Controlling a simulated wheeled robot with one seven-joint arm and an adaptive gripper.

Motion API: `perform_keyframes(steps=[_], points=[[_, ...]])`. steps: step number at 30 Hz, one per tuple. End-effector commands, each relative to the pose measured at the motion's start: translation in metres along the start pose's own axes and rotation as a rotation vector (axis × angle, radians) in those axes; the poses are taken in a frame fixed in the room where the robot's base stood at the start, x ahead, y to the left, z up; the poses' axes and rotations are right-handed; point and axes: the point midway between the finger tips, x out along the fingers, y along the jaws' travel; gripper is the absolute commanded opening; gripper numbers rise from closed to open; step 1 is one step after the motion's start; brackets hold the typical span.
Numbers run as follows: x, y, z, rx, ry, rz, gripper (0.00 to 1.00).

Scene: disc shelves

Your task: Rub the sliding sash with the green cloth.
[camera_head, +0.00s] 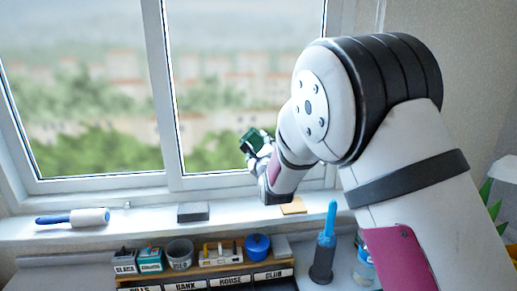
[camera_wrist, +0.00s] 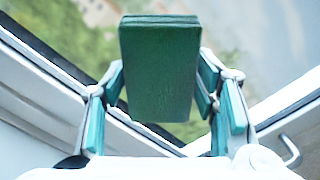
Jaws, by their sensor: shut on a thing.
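The green cloth (camera_head: 254,139) looks like a thick folded pad. My gripper (camera_head: 258,152) is shut on it in front of the right pane, above the sill. In the wrist view the cloth (camera_wrist: 160,65) is between the two teal-padded fingers of my gripper (camera_wrist: 161,88), its top edge sticking out beyond them. The window has a left pane (camera_head: 90,90) and a right pane (camera_head: 235,80) in white frames. I cannot tell for sure which is the sliding sash, or whether the cloth touches glass. My arm hides part of the right pane.
On the sill (camera_head: 140,219) lie a blue-handled roller (camera_head: 75,218), a grey block (camera_head: 193,212) and a yellow pad (camera_head: 294,206). Below are a labelled rack (camera_head: 205,283), a grey cup (camera_head: 180,253), a blue pot (camera_head: 257,246) and a blue brush (camera_head: 327,240) in a dark holder.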

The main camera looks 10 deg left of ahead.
Motion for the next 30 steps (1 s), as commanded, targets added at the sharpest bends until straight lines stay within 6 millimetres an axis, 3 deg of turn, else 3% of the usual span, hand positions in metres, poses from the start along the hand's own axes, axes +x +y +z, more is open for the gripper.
perform_keyframes(steps=[30], points=[[0.012, 0.001, -0.001, 0.000, 0.000, 0.000, 0.31]])
